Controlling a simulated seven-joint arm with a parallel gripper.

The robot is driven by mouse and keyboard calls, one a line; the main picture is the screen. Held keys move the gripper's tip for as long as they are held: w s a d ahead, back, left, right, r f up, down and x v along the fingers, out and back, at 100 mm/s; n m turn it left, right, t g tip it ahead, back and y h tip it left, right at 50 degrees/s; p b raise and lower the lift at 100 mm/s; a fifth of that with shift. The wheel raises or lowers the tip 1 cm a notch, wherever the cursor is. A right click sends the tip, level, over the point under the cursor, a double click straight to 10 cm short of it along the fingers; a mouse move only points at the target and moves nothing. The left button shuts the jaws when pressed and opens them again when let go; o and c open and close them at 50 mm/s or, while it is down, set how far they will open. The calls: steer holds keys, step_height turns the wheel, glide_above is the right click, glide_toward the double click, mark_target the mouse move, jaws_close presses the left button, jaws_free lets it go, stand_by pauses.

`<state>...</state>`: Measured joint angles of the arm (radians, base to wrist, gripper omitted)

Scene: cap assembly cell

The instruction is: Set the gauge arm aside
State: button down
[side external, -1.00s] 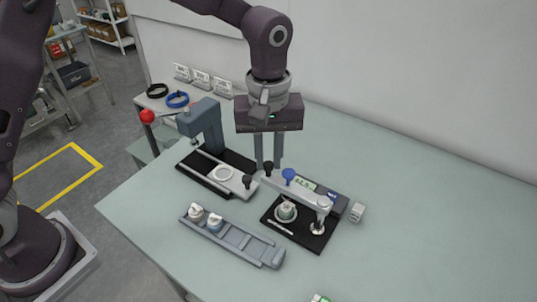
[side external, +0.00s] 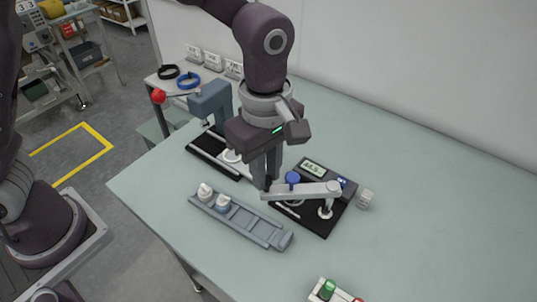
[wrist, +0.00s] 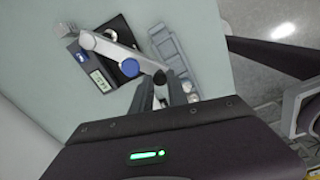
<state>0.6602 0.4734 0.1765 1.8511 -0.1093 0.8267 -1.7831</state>
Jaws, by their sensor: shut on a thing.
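The gauge (side external: 343,212) is a black plate with a grey digital display (side external: 313,168). Its pale gauge arm (side external: 308,191) runs from a round pivot at the right to a free end at the left, with a blue knob (side external: 292,178) near it. My gripper (side external: 265,183) is shut on the black knob at the arm's free end, with its fingers pointing down. The wrist view shows the gauge arm (wrist: 110,48), the blue knob (wrist: 129,67) and the gripper's fingers (wrist: 161,98) at the free end. The gauge's centre is mostly hidden beneath the arm.
A grey slotted tray (side external: 258,229) with two white-topped parts lies in front of my gripper. A grey press (side external: 210,106) with a red-ball lever (side external: 158,96) stands behind left. A small white block (side external: 365,198) and a button box (side external: 331,291) stand right. The right table is clear.

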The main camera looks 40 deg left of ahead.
steer(key=s+d+n, duration=0.4)
steer(key=d+n, duration=0.5)
steer(key=n, duration=0.1)
steer(key=shift+s+d, duration=0.3)
steer(key=shift+d, duration=0.15)
steer(key=c, duration=1.3)
jaws_free()
step_height(320, 180, up, 7)
